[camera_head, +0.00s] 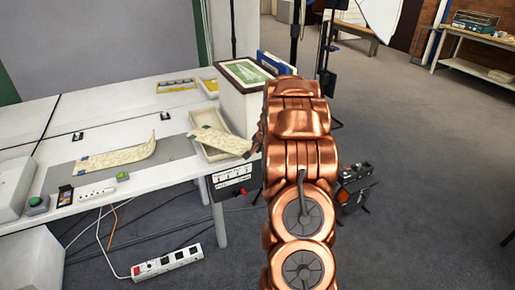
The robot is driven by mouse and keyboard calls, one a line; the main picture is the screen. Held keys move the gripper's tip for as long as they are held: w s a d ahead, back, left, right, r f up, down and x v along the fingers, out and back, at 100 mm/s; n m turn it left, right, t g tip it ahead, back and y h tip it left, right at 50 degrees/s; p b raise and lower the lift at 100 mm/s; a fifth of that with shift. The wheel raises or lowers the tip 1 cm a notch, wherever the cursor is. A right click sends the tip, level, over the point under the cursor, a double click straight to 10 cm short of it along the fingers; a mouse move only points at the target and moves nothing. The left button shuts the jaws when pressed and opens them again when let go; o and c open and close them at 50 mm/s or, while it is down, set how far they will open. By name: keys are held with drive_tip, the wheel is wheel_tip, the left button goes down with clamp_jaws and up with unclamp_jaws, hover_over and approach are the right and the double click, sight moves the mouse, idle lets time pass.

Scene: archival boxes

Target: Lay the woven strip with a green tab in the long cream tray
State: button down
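A pale patterned strip (118,156) lies on the grey mat on the white table, its right end curled up and a small bluish tab at its left end. A second pale patterned strip (222,139) lies slanted across the cream tray (212,155), its right end reaching past the tray's edge beside my arm. I cannot make out a green tab on either strip. My copper arm rises through the middle of the view and hides what is behind it. My gripper is not visible.
A white box with a green picture on top (246,73) stands behind the tray. Small yellow trays (177,85) lie farther back.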

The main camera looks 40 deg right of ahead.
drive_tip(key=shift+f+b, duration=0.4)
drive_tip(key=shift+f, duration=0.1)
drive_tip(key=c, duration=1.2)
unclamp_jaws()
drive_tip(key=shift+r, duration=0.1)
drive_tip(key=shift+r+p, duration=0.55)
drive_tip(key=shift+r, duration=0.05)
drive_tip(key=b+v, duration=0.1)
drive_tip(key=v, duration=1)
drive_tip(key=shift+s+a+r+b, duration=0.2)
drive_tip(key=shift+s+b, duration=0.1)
drive_tip(key=shift+b, duration=0.1)
